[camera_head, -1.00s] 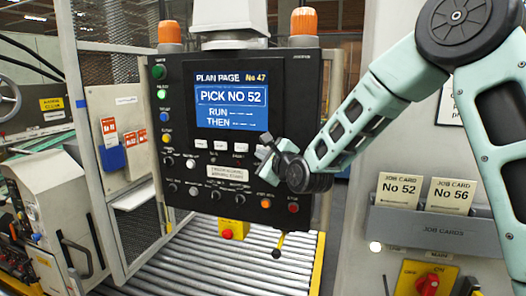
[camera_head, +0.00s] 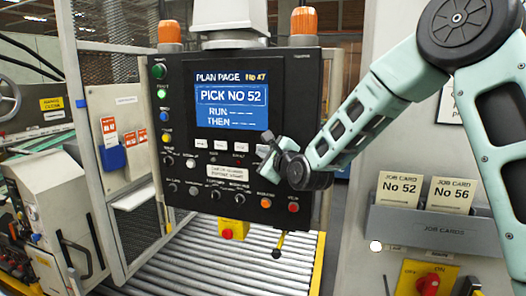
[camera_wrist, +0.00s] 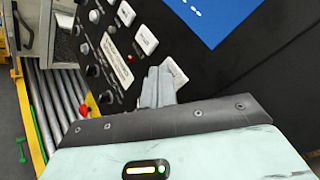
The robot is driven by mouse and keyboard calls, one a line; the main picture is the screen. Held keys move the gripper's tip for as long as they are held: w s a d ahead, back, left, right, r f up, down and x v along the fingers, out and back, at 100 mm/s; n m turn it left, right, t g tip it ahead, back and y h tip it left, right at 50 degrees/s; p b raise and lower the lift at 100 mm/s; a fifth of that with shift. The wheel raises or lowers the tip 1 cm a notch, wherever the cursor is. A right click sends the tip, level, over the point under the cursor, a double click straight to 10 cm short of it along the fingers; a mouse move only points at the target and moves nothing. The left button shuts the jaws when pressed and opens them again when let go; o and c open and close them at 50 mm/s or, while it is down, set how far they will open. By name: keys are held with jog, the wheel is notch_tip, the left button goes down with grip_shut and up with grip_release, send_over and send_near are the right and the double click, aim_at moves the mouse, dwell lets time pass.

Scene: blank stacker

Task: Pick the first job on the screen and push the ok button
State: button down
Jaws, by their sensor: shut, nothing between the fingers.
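The screen (camera_head: 232,95) on the black control panel (camera_head: 178,100) reads "PLAN PAGE No 47", "PICK NO 52", then "RUN" and "THEN" with dashes. "PICK NO 52" is in a framed box. A row of white buttons (camera_head: 215,145) lies under the screen; their labels are too small to read, so I cannot tell which is ok. My gripper (camera_head: 264,151) is shut and empty at the right end of this row. In the wrist view its fingers (camera_wrist: 158,87) partly cover a white button (camera_wrist: 175,73); I cannot tell whether they touch it. Two more white buttons (camera_wrist: 146,38) show beyond.
Job cards "No 52" (camera_head: 398,189) and "No 56" (camera_head: 450,194) stand in a grey holder (camera_head: 425,231) at right. Knobs and coloured lamps line the panel's left and lower parts. A red button on a yellow box (camera_head: 232,230) hangs below, above a roller conveyor (camera_head: 225,268).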

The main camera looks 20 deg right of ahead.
jog(key=shift+w+d, duration=0.2)
jog(key=shift+w, duration=0.1)
dwell(0.6)
dwell(0.3)
jog(key=shift+s+a+b, duration=0.4)
jog(key=shift+s+a, duration=0.05)
jog(key=shift+s, duration=0.2)
jog(key=shift+s+a+b, duration=0.35)
jog(key=shift+s+a, duration=0.4)
jog(key=shift+s, duration=0.25)
jog(key=shift+s+a+b, duration=0.35)
jog(key=shift+s+a, duration=0.35)
jog(key=shift+s, duration=0.3)
